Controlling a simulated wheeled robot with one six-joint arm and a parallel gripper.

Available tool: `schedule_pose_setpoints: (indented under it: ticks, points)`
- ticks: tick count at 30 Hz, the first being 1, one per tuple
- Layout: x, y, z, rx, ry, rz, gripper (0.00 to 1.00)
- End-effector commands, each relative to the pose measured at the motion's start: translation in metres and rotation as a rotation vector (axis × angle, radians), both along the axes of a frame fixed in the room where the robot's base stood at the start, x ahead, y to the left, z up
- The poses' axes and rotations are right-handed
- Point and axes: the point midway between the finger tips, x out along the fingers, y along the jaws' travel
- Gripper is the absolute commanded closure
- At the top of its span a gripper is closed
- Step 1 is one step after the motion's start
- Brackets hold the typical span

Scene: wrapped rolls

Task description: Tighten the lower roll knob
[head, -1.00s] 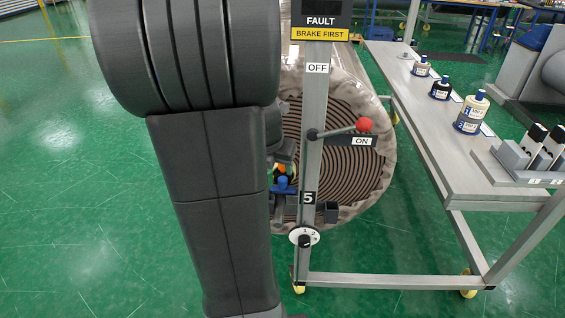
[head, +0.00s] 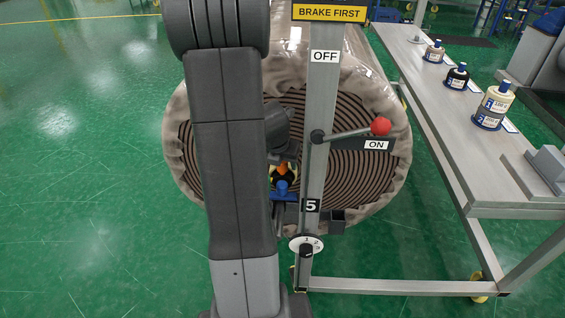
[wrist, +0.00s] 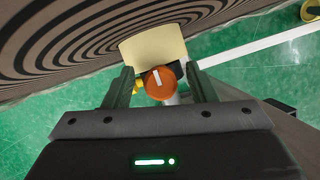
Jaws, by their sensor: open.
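An orange knob (wrist: 160,83) with a white pointer line shows in the wrist view, in front of a cream cylinder (wrist: 153,47). My gripper (wrist: 159,70) is open, with one finger on each side of the knob and a gap on both sides. In the head view the orange knob (head: 283,168) is small and partly covered, low in front of the big wrapped roll (head: 350,178), with a blue part (head: 282,188) just below it. My gripper (head: 279,128) is mostly hidden behind my arm there.
A grey post (head: 320,120) stands just right of the knob. A bench (head: 440,110) with bottles stands at right. Green floor is clear at left.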

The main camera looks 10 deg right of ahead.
Motion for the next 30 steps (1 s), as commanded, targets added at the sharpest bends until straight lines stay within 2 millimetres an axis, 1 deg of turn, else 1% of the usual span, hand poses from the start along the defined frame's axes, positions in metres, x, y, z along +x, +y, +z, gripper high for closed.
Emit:
schedule_pose_setpoints:
  ticks: [6, 7, 11, 12, 13, 14, 23, 30]
  points:
    - [0.0002, -0.0001, 0.0, 0.0, 0.0, 0.0, 0.48]
    - [0.0002, -0.0001, 0.0, 0.0, 0.0, 0.0, 0.5]
    - [0.0002, -0.0001, 0.0001, 0.0, 0.0, 0.0, 0.76]
    - [0.0002, -0.0001, 0.0001, 0.0, 0.0, 0.0, 0.84]
    - [0.0001, -0.0001, 0.0002, 0.0, 0.0, 0.0, 0.9]
    - [0.0001, -0.0001, 0.0002, 0.0, 0.0, 0.0, 0.93]
    - [0.0002, 0.0001, -0.0008, 0.0, -0.001, -0.035, 0.93]
    - [0.0004, 0.0003, -0.0018, -0.001, -0.002, -0.165, 0.93]
